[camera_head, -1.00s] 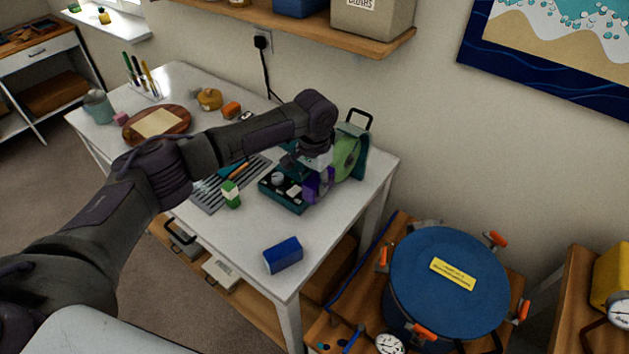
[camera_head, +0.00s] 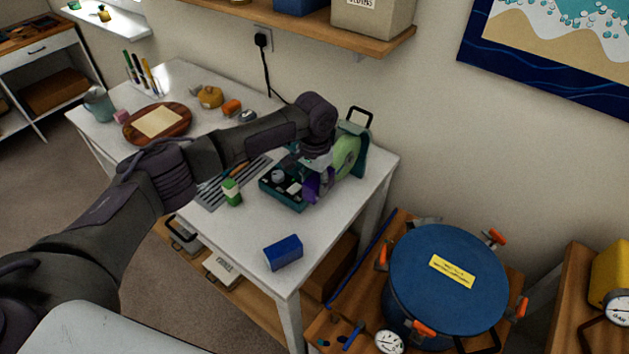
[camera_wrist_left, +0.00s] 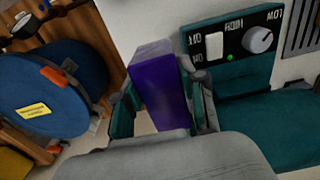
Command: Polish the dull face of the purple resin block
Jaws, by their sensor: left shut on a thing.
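The purple resin block (camera_wrist_left: 160,92) is held between the fingers of my left gripper (camera_wrist_left: 165,112). Its long side is deep purple; its far end looks paler and greyer. In the head view the block (camera_head: 311,188) shows below my left wrist, in front of the green polishing wheel (camera_head: 346,157). I cannot tell whether block and wheel touch. The wheel belongs to a teal machine whose control base (camera_head: 284,190) sits beside the block. In the wrist view its panel (camera_wrist_left: 236,70) has a white switch, a knob and a lit green light. My right gripper is not in view.
A blue-lidded pressure pot (camera_head: 447,285) stands to the right. The table's front right is mostly clear.

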